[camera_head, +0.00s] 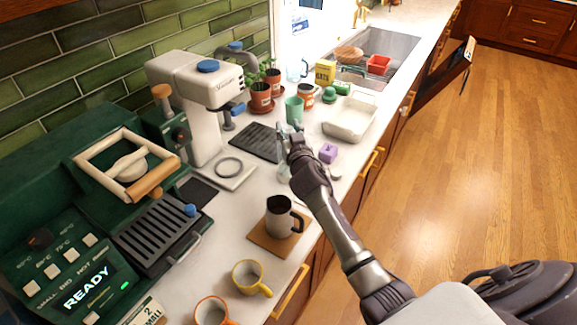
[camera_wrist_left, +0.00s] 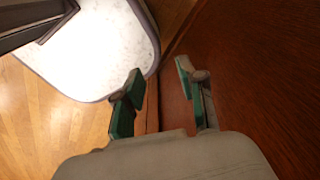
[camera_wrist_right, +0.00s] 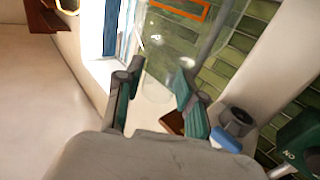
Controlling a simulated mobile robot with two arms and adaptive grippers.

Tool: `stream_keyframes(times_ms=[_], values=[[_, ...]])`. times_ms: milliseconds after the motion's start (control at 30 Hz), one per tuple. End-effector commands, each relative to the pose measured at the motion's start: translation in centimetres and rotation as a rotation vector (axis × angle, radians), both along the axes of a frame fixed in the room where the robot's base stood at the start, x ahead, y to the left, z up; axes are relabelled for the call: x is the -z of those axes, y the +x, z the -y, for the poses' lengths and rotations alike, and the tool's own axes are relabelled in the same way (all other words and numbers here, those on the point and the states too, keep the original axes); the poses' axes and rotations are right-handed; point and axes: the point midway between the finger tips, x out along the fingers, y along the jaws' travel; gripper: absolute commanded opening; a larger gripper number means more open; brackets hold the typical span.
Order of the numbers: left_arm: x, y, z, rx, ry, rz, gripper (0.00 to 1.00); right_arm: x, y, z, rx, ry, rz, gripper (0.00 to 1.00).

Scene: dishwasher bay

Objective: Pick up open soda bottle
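A clear see-through bottle (camera_head: 284,168) stands on the white counter, partly hidden behind my right gripper (camera_head: 291,138) in the head view. In the right wrist view, a clear see-through shape (camera_wrist_right: 157,88), likely the bottle, shows between and beyond the fingers of my right gripper (camera_wrist_right: 158,72). Those fingers are spread apart. I cannot tell whether they touch the bottle. My left gripper (camera_wrist_left: 160,72) is open and empty, beside a brown wooden panel (camera_wrist_left: 255,70). It is out of the head view.
A grey pitcher (camera_head: 281,216) stands on a brown mat nearer me. The coffee machine (camera_head: 205,105) stands left. A sink (camera_head: 385,48) is farther back.

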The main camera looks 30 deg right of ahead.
Motion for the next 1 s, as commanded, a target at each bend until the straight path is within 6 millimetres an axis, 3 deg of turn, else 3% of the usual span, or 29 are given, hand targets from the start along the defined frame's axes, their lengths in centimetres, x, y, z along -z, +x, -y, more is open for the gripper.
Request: stream_keyframes(times_ms=[33,200,733,1000], values=[[0.0,0.1,0.0,0.000,0.001,0.002,0.40,0.0,0.0,0.0,0.000,0.000,0.000,0.25],[0.0,0.7,0.0,-0.001,0.000,0.011,0.40,0.0,0.0,0.0,0.000,0.000,-0.001,0.00],[-0.1,1.0,-0.2,-0.001,0.002,0.016,0.40,-0.3,0.0,0.0,0.000,-0.001,0.002,0.00],[0.2,0.9,-0.2,0.000,0.002,0.014,0.40,-2.4,0.0,0.0,-0.002,-0.002,0.006,0.00]])
